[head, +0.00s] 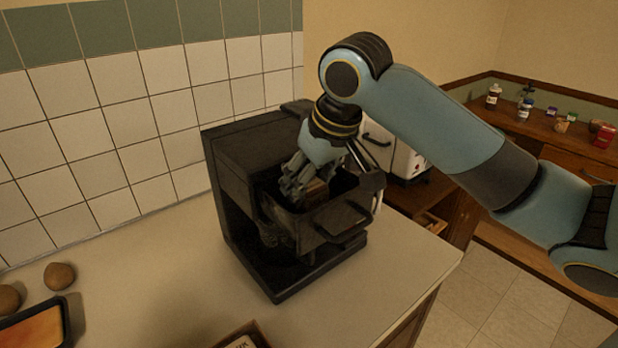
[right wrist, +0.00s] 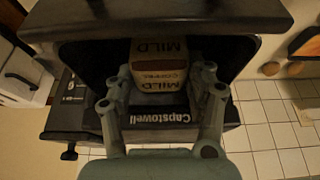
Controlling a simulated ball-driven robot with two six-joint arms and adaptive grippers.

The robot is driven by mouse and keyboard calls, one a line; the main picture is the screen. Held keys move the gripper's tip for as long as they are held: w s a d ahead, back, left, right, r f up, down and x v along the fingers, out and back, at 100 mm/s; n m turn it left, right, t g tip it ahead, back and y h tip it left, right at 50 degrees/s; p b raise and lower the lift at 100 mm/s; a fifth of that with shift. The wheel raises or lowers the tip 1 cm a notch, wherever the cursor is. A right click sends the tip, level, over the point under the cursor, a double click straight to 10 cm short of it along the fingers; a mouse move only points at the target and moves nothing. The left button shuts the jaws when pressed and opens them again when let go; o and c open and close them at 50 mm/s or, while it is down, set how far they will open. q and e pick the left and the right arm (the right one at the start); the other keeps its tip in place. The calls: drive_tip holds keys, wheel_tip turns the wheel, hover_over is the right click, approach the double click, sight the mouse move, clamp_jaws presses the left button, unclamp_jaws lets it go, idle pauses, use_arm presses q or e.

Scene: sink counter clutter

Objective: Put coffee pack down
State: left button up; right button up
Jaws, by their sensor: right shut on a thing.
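The coffee pack (right wrist: 158,68) is a small tan and brown block with "MILD" lettering, seen between my right fingers in the right wrist view. In the head view its brown side (head: 316,192) shows just beside the fingers. My right gripper (head: 300,186) is shut on it and points down into the open top part of a black coffee machine (head: 240,180). In the right wrist view, the gripper (right wrist: 160,82) has a finger on each side of the pack. Whether the pack touches the machine's floor is hidden. My left gripper is not in view.
The machine stands on a pale counter (head: 150,270) against a tiled wall. Round brown items (head: 59,276) and a dark-rimmed tray (head: 66,318) lie at the left. A box (head: 240,338) is at the bottom edge. A wooden shelf (head: 510,118) with several bottles is behind, right.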

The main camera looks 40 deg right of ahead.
drive_tip(key=o, duration=0.6)
drive_tip(key=shift+w+f, duration=0.1)
drive_tip(key=shift+o, duration=1.3)
drive_tip(key=shift+d, duration=0.1)
drive_tip(key=shift+o, duration=0.8)
drive_tip(key=shift+r, duration=0.3)
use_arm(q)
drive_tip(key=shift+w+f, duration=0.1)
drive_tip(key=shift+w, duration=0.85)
use_arm(e)
drive_tip(key=v, duration=1.2)
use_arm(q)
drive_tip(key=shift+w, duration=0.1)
use_arm(e)
drive_tip(key=shift+f, duration=0.1)
